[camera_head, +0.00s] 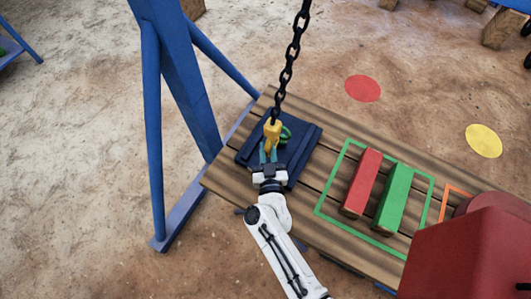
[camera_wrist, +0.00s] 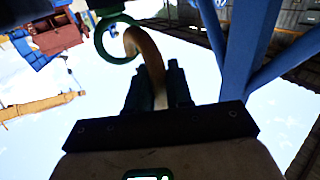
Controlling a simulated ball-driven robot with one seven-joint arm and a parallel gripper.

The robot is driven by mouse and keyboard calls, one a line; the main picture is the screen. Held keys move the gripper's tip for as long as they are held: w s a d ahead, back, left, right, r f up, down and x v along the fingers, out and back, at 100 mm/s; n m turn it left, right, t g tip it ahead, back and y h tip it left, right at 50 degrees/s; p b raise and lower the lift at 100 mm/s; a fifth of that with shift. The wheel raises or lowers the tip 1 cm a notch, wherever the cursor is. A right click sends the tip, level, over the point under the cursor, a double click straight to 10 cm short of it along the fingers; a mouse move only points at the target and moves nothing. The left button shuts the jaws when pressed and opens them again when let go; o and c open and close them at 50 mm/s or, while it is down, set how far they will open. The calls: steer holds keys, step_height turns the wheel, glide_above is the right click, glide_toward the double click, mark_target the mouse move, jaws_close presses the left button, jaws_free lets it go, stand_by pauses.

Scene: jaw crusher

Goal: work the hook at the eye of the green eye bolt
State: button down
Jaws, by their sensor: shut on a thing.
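The yellow hook (camera_head: 272,129) hangs on a dark chain (camera_head: 290,62) over a dark blue plate (camera_head: 301,150) on the wooden table. The green eye bolt (camera_head: 286,134) stands just right of the hook, partly hidden by it. My gripper (camera_head: 268,157) is shut on the hook from the near side. In the wrist view the gripper's dark fingers (camera_wrist: 157,88) grip the curved hook (camera_wrist: 146,52). The hook's bend overlaps the green eye (camera_wrist: 101,42) there; I cannot tell whether its tip is through the ring or only in front of it.
A red block (camera_head: 362,181) and a green block (camera_head: 394,197) lie inside a green outline right of the plate. A large red machine part (camera_head: 470,255) stands at lower right. A blue frame (camera_head: 155,130) rises at left, close to the chain.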

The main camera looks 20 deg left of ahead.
steer(key=shift+w, duration=0.15)
steer(key=shift+w+d+r+b, duration=0.15)
steer(key=shift+w+b, duration=0.1)
steer(key=shift+w, duration=0.55)
steer(key=shift+w+d+b, duration=0.1)
steer(key=shift+w+b, duration=0.1)
steer(key=shift+w, duration=0.6)
steer(key=shift+w+d+r+p, duration=0.15)
steer(key=shift+w+r+p, duration=0.2)
steer(key=shift+w+r, duration=0.15)
steer(key=shift+r, duration=0.1)
steer(key=shift+w+r+p, duration=0.5)
steer(key=shift+r+p, duration=0.05)
steer(key=shift+r, duration=0.15)
